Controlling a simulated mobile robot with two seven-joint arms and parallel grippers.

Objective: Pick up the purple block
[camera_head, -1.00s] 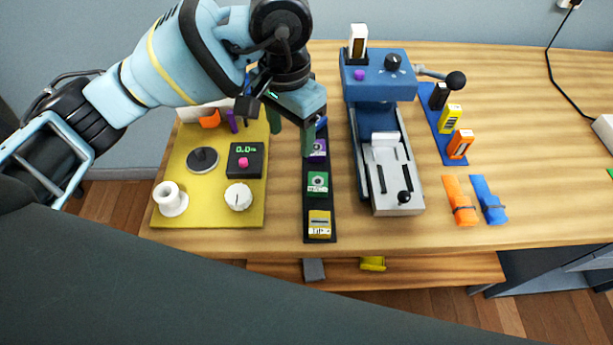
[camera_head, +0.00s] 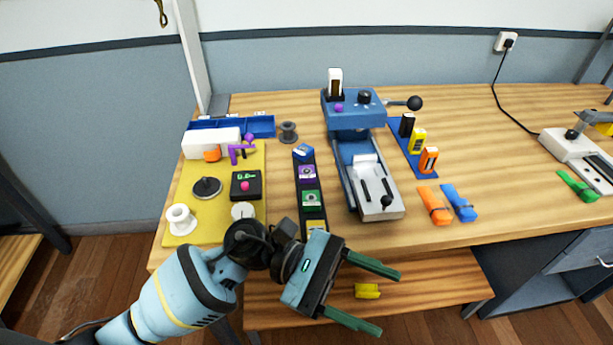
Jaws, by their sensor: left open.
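The purple block (camera_head: 307,174) sits on a black strip (camera_head: 323,229) on the wooden table, between a blue block (camera_head: 303,152) behind it and a green block (camera_head: 310,199) in front of it. A yellow block (camera_head: 317,226) at the strip's near end is partly hidden by my gripper. My left gripper (camera_head: 375,300) is open and empty, in front of the table edge and seen over the lower shelf, well apart from the purple block. Its green fingers point right. My right gripper is not in view.
A blue machine (camera_head: 352,113) with a lever stands right of the strip. A yellow mat (camera_head: 182,225) with a dial box, spool and knobs lies left. Orange (camera_head: 434,205) and blue straps lie at the right. A yellow piece (camera_head: 367,291) rests on the lower shelf (camera_head: 440,279).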

